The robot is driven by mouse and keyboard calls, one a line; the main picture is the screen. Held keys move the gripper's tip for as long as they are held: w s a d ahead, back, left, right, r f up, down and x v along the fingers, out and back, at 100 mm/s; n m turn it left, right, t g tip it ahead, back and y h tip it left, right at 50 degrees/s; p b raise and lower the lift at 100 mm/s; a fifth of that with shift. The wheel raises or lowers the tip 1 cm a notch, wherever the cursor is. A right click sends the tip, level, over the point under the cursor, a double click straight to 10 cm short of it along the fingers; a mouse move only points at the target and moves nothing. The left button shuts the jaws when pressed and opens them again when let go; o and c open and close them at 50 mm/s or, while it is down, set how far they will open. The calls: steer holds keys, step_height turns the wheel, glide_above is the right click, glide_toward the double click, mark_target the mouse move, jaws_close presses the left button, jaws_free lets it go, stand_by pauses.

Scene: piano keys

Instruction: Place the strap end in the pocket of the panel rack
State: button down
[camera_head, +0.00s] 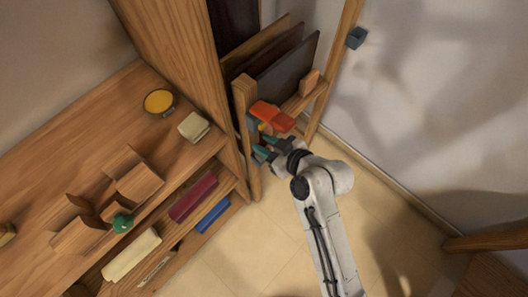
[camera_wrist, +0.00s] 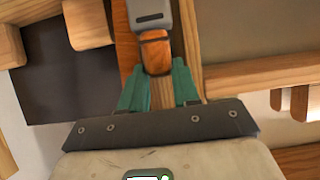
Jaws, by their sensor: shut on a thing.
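The panel rack (camera_head: 243,105) is a wooden frame with several dark panels (camera_head: 286,72) leaning in it, in the upper middle of the head view. My gripper (camera_head: 262,149) is at the rack's lower front, beside its left post. In the wrist view my teal fingers (camera_wrist: 158,72) are closed around a brown piece with a grey slotted end (camera_wrist: 151,14), which seems to be the strap end (camera_wrist: 155,54). A red-orange piece (camera_head: 272,115) lies just above my gripper at the rack. The pocket is not clearly identifiable, and the strap's contact with the rack cannot be told.
A wooden shelf unit (camera_head: 75,148) stands at left, with a yellow round dish (camera_head: 158,102), a pale block (camera_head: 194,127) and books below. The tiled floor (camera_head: 270,235) below is open.

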steer(key=shift+w+a+f+b, duration=0.15)
steer(key=shift+w+f+b, duration=0.2)
steer(key=shift+f, duration=0.15)
steer(key=shift+w+a+f+b, duration=0.15)
steer(key=shift+w+f+b, duration=0.2)
steer(key=shift+f, duration=0.15)
step_height(320, 180, down, 3)
steer(key=b, duration=0.2)
steer(key=shift+w+a+f+b, duration=0.1)
steer(key=shift+w+f+b, duration=0.05)
steer(key=shift+b, duration=0.15)
steer(key=c, duration=1.3)
jaws_free()
steer(key=o, duration=0.5)
